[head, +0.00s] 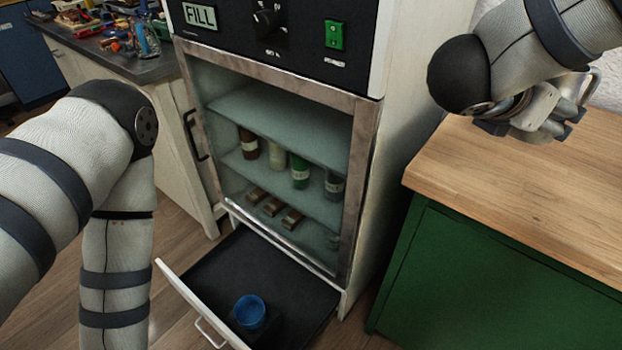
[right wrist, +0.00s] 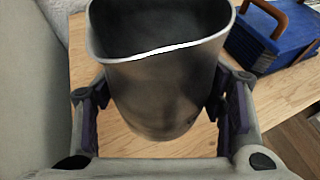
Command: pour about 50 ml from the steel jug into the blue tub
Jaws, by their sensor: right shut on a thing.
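The steel jug (right wrist: 165,95) is between the fingers of my right gripper (right wrist: 162,110) in the right wrist view, its wide rim toward the top. Its inside looks dark grey, and I cannot tell how much liquid it holds. In the head view my right gripper (head: 532,120) is above the wooden worktop at upper right, with the jug largely hidden behind it. The blue tub (head: 250,312) stands on a small dark block in the pulled-out drawer, low in the head view and well apart from the jug. My left arm shows at left, but its gripper is outside the picture.
The cabinet (head: 362,190) has a glazed front with several bottles on a shelf, above the open drawer (head: 300,290). A green bench with a wooden top (head: 480,170) stands at right. A blue case with a brown handle (right wrist: 270,40) lies on wood in the right wrist view.

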